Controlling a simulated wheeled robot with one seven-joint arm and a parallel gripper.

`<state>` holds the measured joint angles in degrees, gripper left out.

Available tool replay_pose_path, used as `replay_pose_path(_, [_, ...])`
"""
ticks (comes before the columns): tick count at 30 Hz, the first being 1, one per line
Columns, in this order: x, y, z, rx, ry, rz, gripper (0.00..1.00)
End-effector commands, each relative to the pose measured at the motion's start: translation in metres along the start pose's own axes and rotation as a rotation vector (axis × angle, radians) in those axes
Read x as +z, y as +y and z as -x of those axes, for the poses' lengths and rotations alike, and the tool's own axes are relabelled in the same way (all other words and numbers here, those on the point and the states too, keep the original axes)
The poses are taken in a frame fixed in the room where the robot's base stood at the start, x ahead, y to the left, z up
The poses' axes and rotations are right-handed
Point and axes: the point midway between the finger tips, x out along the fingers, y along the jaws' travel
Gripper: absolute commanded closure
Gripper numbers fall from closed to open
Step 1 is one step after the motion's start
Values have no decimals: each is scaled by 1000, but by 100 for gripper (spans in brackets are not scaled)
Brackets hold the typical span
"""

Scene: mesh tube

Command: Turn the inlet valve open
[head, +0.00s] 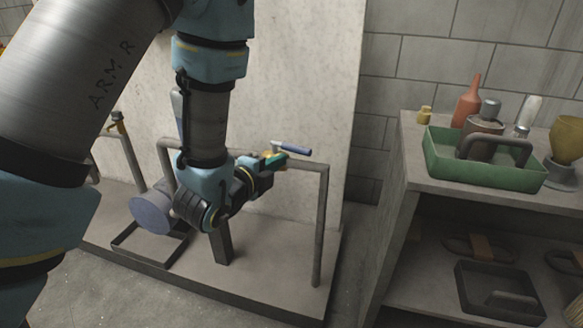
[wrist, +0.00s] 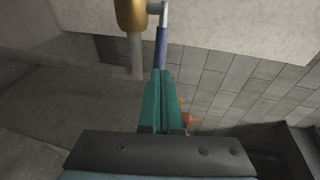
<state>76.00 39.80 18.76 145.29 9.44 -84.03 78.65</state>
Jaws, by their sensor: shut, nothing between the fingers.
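A valve with a blue lever (head: 295,149) sits on top of the grey pipe frame, right of my gripper in the head view. In the wrist view the blue lever (wrist: 161,47) lies straight ahead of the fingertips, with its brass body (wrist: 130,14) to the upper left. My gripper (head: 277,159) has green fingers, which are shut and empty. In the wrist view the fingertips (wrist: 162,73) meet the lever's near end in the picture; I cannot tell whether they touch it. My gripper partly hides the valve body in the head view. No label shows which valve is the inlet.
Another brass valve (head: 117,122) stands on a pipe at the left. A pump-like cylinder (head: 151,214) sits on the base slab below my arm. A right-hand shelf unit (head: 412,160) holds a green tray (head: 487,176), bottles and a yellow cup. A pale panel (head: 325,100) stands behind.

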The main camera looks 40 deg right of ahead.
Motion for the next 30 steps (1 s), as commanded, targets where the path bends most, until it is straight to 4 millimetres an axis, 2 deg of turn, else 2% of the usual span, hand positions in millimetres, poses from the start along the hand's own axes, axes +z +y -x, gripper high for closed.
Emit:
replay_pose_path(3, [0, 5, -4, -4, 0, 1, 100])
replay_pose_path(9, [0, 0, -42, -1, 0, -1, 100])
replay_pose_path(15, [0, 0, -63, 0, 0, 0, 100])
replay_pose_path(30, [0, 0, -71, -1, 0, 0, 100])
